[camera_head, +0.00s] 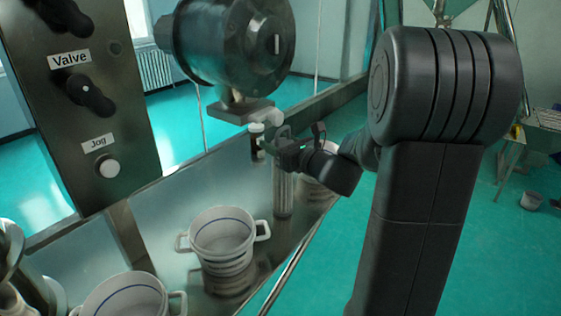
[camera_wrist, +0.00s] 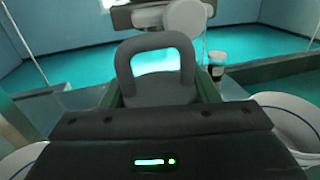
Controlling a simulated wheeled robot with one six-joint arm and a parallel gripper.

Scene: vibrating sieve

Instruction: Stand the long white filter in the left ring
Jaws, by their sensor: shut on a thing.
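My gripper (camera_head: 287,152) is at the far end of the steel bench, reaching in from the right. It is shut on a pale, long upright cylinder, which looks like the long white filter (camera_head: 283,195). The cylinder hangs below the jaws, near the bench top; I cannot tell whether its foot touches. In the wrist view a grey loop-shaped part of my gripper (camera_wrist: 155,70) fills the middle, and the held part is hidden. I cannot make out the left ring with certainty in either view.
White two-handled pots stand nearer, one mid-bench (camera_head: 222,240) and one at front left (camera_head: 125,298). Another pot (camera_head: 320,186) is partly behind my arm. A dark motor (camera_head: 235,45) overhangs the bench.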

